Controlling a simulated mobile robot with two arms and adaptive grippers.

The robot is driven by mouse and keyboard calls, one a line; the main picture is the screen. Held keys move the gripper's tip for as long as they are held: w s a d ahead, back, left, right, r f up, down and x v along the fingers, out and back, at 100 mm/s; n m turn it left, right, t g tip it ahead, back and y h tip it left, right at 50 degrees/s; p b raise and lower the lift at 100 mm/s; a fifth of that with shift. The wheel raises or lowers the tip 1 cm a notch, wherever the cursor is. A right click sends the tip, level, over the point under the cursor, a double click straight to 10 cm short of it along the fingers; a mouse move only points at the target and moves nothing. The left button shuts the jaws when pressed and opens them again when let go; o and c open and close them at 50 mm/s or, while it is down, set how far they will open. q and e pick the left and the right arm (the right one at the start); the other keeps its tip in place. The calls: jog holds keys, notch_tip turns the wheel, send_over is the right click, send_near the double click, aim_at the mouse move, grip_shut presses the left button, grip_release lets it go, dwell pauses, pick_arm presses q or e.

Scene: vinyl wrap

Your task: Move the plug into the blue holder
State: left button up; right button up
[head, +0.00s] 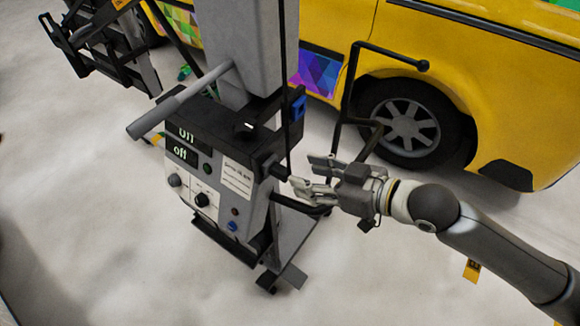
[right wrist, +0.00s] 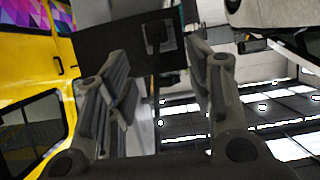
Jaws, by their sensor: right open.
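The plug (head: 276,169) looks like a short black piece on the right side of the grey machine, with a thin black cable rising from it. The blue holder (head: 298,106) is a small blue bracket higher on that same side and looks empty. My right gripper (head: 303,176) is open, just right of the plug, with its fingers pointing left toward it. In the right wrist view, a dark block with a cable (right wrist: 157,36), probably the plug, shows between and beyond the open fingers (right wrist: 155,85). I cannot tell whether a finger touches it. My left gripper is not in view.
The machine (head: 205,170) has a front panel with knobs and a display reading "off". A grey bar (head: 180,100) sticks out at its upper left. A bent black metal frame (head: 340,105) stands behind my right gripper. A yellow vehicle (head: 480,80) stands behind. Floor at lower left is clear.

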aim_at(289, 174)
jog(key=p+x, duration=0.1)
jog(key=x, duration=0.6)
jog(key=shift+w+a+f, duration=0.1)
jog(key=shift+a+f, duration=0.05)
jog(key=shift+a, duration=0.05)
jog(key=shift+c, duration=0.5)
grip_shut()
jog(key=shift+s+d+p, duration=0.4)
jog(key=shift+d, duration=0.2)
jog(key=shift+s+d, duration=0.3)
jog(key=shift+d, duration=0.15)
jog(key=shift+s+d+p, duration=0.3)
jog(key=shift+s+d, duration=0.6)
jog(key=shift+d, duration=0.25)
jog(key=shift+s+d+p, duration=0.3)
jog(key=shift+s+d, duration=0.55)
jog(key=shift+d, duration=0.3)
